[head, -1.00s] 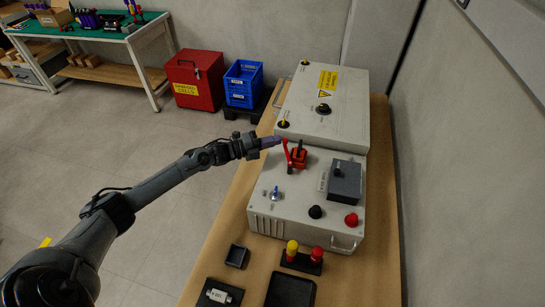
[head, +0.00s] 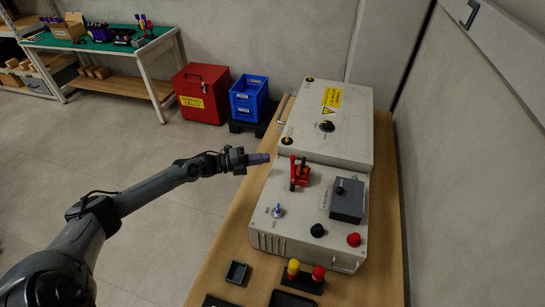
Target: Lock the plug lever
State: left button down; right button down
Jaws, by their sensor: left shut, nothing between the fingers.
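The red plug (head: 299,180) stands on top of the light grey cabinet (head: 262,238). Its red lever (head: 293,168) stands about upright on the left side of the plug. My left gripper (head: 262,158) is shut and empty, its fingers pointing right. In the picture it is left of the lever, with a small gap between them. My right gripper is not in view.
A grey box (head: 347,200), a black knob (head: 317,230), a red knob (head: 353,240) and a blue-tipped toggle (head: 277,210) are on the cabinet. A taller cabinet section (head: 350,130) with a rotary switch stands behind. Small trays lie on the wooden bench (head: 222,250) in front.

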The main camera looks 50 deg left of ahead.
pick_arm(q)
jog(key=v, duration=0.4)
jog(key=shift+a+r+p, duration=0.1)
jog(key=shift+p, duration=0.25)
jog(key=shift+r, duration=0.1)
